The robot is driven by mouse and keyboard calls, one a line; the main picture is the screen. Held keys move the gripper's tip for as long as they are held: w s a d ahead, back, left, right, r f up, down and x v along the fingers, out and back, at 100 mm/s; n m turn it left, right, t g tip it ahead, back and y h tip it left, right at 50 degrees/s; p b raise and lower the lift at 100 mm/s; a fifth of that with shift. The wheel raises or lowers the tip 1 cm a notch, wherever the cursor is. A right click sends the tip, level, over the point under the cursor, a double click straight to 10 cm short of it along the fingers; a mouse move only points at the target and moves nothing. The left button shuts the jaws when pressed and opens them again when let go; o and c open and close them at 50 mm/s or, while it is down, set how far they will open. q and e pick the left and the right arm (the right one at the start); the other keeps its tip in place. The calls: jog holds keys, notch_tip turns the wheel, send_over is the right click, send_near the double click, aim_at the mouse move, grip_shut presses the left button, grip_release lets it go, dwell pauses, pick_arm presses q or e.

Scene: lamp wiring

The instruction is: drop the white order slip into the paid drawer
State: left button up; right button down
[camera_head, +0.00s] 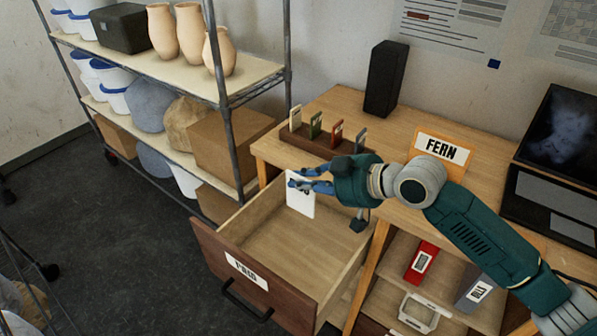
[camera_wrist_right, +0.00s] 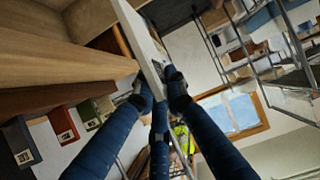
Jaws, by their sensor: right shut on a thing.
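The white order slip (camera_head: 301,205) hangs from my right gripper (camera_head: 296,184), roughly upright, inside or just above the back of the open paid drawer (camera_head: 212,242). In the right wrist view the slip (camera_wrist_right: 143,38) is seen nearly edge-on, pinched between the blue fingers of my right gripper (camera_wrist_right: 160,88). The drawer is pulled well out, its front label reads PAID, and its visible floor is bare. I cannot tell whether the slip's lower edge touches the drawer. My left gripper is not in view.
A wooden desk holds a rack (camera_head: 322,146) with several coloured tags, a black speaker (camera_head: 385,79), a FERN sign (camera_head: 441,151) and a laptop (camera_head: 560,150). A red binder (camera_head: 422,262) sits on the shelf below. A metal shelf (camera_head: 232,92) with vases stands left.

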notch_tip(320, 180, down, 7)
jog(key=w+b, duration=0.1)
jog(key=b, duration=0.4)
jog(key=shift+w+a+r+b, duration=0.2)
jog(key=shift+w+a+b, duration=0.05)
jog(key=shift+w+b, duration=0.15)
jog(key=c, duration=1.7)
grip_release()
jog(key=shift+s+d, duration=0.1)
jog(key=v, duration=1.2)
jog(key=shift+s, duration=0.1)
